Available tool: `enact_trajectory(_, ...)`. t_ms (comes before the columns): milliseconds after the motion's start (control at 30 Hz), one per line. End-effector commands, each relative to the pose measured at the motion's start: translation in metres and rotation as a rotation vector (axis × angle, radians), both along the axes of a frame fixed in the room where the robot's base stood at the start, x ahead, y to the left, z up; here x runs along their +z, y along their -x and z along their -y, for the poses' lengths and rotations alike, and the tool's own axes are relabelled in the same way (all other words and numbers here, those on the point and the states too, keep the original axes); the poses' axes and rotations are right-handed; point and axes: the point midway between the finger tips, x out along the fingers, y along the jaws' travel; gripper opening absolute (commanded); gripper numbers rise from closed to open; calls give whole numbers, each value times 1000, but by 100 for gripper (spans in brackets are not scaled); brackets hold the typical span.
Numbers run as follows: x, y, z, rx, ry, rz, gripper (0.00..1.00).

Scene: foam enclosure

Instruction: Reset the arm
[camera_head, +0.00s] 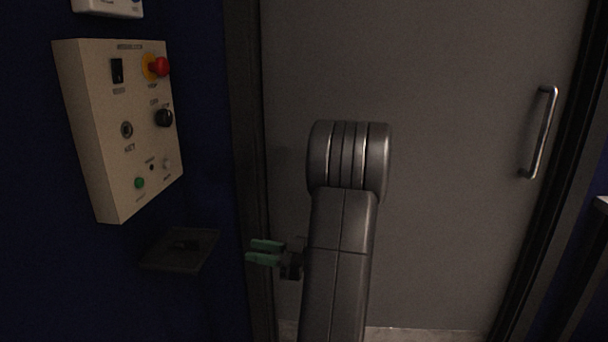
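My arm stands up in the middle of the head view, folded at a rounded grey joint in front of the grey door. My gripper (262,252) sticks out to the left from behind the arm's lower part. Its two green fingertips point left, with a narrow gap between them. Nothing shows between the fingers. The rest of the gripper is partly hidden behind my arm.
A beige control box (105,140) with a red button (161,66) is on the dark blue wall at left. A small dark tray (180,250) sits below it. The grey door (450,180) has a metal handle (542,132) at right.

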Motion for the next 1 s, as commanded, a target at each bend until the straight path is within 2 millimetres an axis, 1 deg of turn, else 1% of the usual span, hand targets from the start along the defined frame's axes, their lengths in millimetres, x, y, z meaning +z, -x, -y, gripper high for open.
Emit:
enact_trajectory(133, 1, 0, -10, 2, 0, 1, 33)
enact_trajectory(267, 4, -2, -29, 4, 0, 1, 33)
enact_trajectory(800, 16, -9, -130, 4, 1, 1, 33)
enact_trajectory(867, 17, -10, -140, 4, -1, 2, 33)
enact_trajectory(900, 24, -11, -137, 0, 0, 0, 33)
enact_trajectory(1000, 29, -11, -137, -1, 0, -1, 33)
